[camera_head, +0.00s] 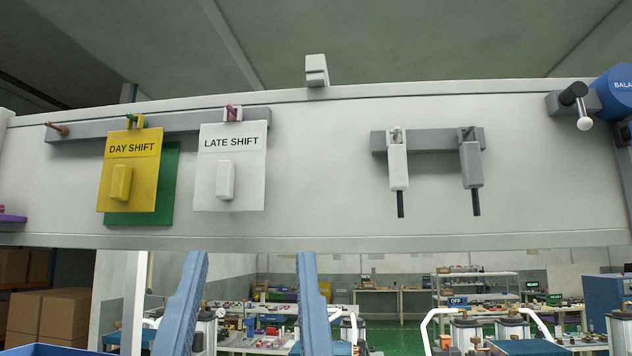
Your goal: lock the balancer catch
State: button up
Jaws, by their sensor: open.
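The balancer (616,92) is a blue drum at the far right, its label cut off by the picture edge. Left of it, a dark grey block (556,104) on the beam carries a black pivot and a short lever ending in a white ball knob (585,124), which looks like the catch. The lever points down, tilted slightly right. My gripper (252,256) appears as two blue fingers rising from the bottom edge, left of centre. It is open and nothing shows between the fingers. It is well left of and below the catch, apart from it. My wrist is out of view.
The pale beam (310,215) spans the view. It carries a yellow DAY SHIFT card (145,145), a white LATE SHIFT card (238,140), a green card (168,190) and two hanging handles (398,165) on a grey rail. The beam face between handles and catch is clear.

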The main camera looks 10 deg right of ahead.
aim_at(575, 93)
jog(key=z, duration=1.35)
